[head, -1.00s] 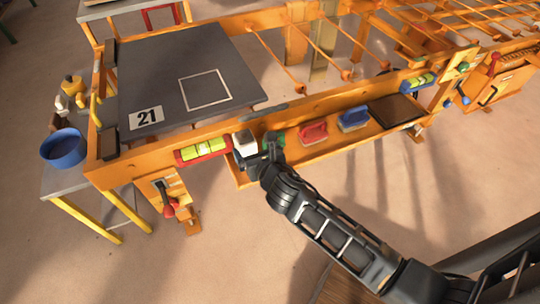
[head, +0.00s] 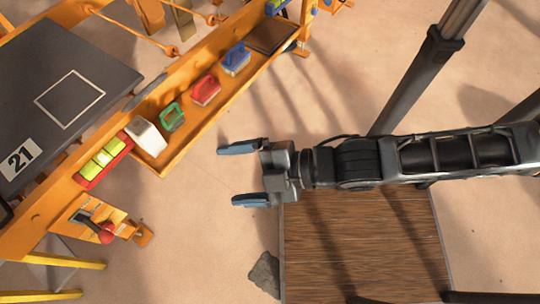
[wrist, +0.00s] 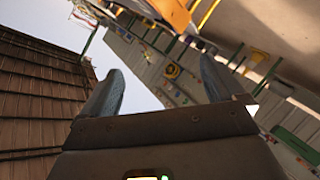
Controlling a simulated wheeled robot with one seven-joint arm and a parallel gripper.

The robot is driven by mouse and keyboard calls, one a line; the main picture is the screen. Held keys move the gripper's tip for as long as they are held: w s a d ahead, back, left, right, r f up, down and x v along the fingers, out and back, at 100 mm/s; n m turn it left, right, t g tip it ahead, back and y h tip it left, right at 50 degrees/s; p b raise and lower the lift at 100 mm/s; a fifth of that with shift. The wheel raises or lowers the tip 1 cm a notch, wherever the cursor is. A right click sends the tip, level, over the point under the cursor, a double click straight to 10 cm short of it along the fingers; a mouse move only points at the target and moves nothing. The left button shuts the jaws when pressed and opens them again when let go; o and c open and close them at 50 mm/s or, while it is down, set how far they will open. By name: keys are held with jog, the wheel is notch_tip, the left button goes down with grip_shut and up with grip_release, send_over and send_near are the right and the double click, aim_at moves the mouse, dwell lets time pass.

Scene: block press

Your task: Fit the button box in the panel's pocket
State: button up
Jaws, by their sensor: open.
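My gripper (head: 229,175) is open and empty above the floor, right of the orange bench, its blue-tipped fingers pointing left. The wrist view shows both fingers apart with nothing between them. A white box (head: 146,134) sits at the near end of the bench's orange trough (head: 152,159), beside a red-framed yellow level (head: 104,159). It may be the button box, but no buttons can be made out. A dark grey panel (head: 98,60) lies on the bench, with a white square outline and the number 21. I cannot tell whether that outline is a pocket.
Green (head: 172,117), red (head: 206,91) and blue (head: 236,61) handled blocks stand along the trough, with a dark brown pad (head: 271,38) at its far end. A red-knobbed lever (head: 104,233) juts out below the bench. The floor between bench and gripper is clear.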

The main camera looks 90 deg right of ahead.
jog(key=s+r+m, duration=0.1)
jog(key=r+m, duration=0.2)
jog(key=s+a+r+m, duration=0.1)
jog(key=s+r+m, duration=0.1)
jog(key=r+m, duration=0.1)
jog(key=s+r+m, duration=0.2)
jog(key=r, duration=0.1)
jog(key=shift+s+a+r+m+t+y, duration=0.15)
jog(key=shift+s+a+m+t+y, duration=0.1)
jog(key=shift+a+m+t+y, duration=0.15)
jog(key=m+h+b, duration=0.6)
jog(key=m+h, duration=0.1)
jog(key=h, duration=0.3)
send_near(141, 129)
jog(key=w+d+f, duration=0.2)
jog(key=w, duration=0.1)
jog(key=shift+w+d+f, duration=0.2)
jog(key=x, duration=0.2)
jog(key=b+x, duration=0.1)
jog(key=x, duration=0.5)
jog(key=shift+d+f, duration=0.15)
jog(key=shift+f, duration=0.1)
jog(key=shift+r, duration=0.1)
jog(key=c, duration=1.5)
notch_tip(141, 129, up, 10)
jog(key=p, duration=0.6)
